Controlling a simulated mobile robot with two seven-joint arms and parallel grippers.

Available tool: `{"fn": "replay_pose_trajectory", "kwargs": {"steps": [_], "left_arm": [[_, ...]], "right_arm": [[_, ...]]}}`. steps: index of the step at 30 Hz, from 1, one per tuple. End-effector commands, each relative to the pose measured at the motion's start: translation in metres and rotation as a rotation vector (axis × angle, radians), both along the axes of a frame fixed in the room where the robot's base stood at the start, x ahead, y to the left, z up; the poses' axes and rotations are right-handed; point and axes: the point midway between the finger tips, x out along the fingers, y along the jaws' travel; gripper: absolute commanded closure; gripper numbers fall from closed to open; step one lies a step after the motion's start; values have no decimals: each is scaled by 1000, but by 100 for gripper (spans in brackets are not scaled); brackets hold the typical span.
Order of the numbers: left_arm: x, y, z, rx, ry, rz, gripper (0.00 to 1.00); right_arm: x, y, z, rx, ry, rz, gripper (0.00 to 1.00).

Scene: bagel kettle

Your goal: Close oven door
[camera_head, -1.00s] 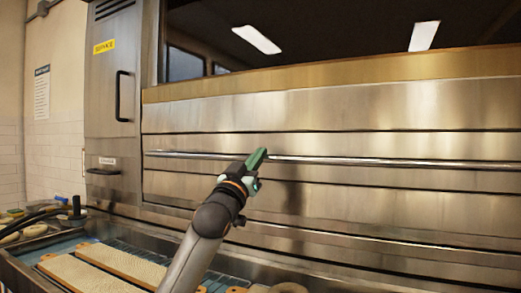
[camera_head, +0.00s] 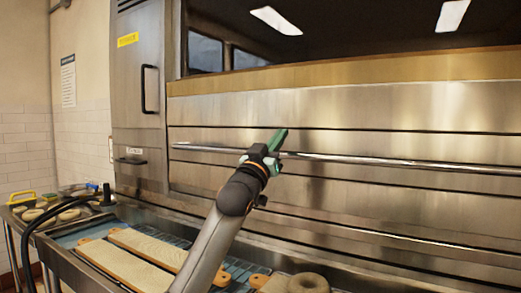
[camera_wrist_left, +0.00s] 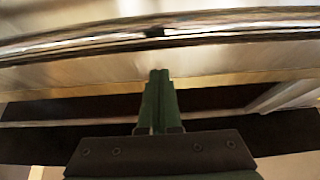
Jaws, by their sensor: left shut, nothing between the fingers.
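The oven front is a wide stainless-steel face with a door panel (camera_head: 340,110) and a long horizontal bar handle (camera_head: 400,162) below it. A dark area with light and window shapes (camera_head: 340,35) lies above the panel; I cannot tell from it how far the door is open. My left gripper (camera_head: 281,136) has green fingers that are shut and empty. It overlaps the bar in the head view, fingertips just above it. In the left wrist view the fingertips (camera_wrist_left: 159,76) point toward a long bar (camera_wrist_left: 220,30); contact cannot be told. My right gripper is out of view.
A control cabinet (camera_head: 135,90) with a black handle stands left of the door. More bagels (camera_head: 68,214) lie at the far left.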

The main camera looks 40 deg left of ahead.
Motion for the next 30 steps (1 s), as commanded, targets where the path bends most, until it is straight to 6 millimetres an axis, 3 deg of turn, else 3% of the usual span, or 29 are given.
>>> {"fn": "replay_pose_trajectory", "kwargs": {"steps": [1, 9, 15, 30], "left_arm": [[-9, -3, -13, 3, 2, -2, 100], [-53, -11, -37, 4, -1, 0, 100], [-76, -15, -49, 2, -2, -1, 100], [-85, -17, -52, 3, -3, 0, 100]], "right_arm": [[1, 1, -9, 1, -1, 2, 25], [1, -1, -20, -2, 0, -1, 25], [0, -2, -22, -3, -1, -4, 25], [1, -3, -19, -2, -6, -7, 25]]}}
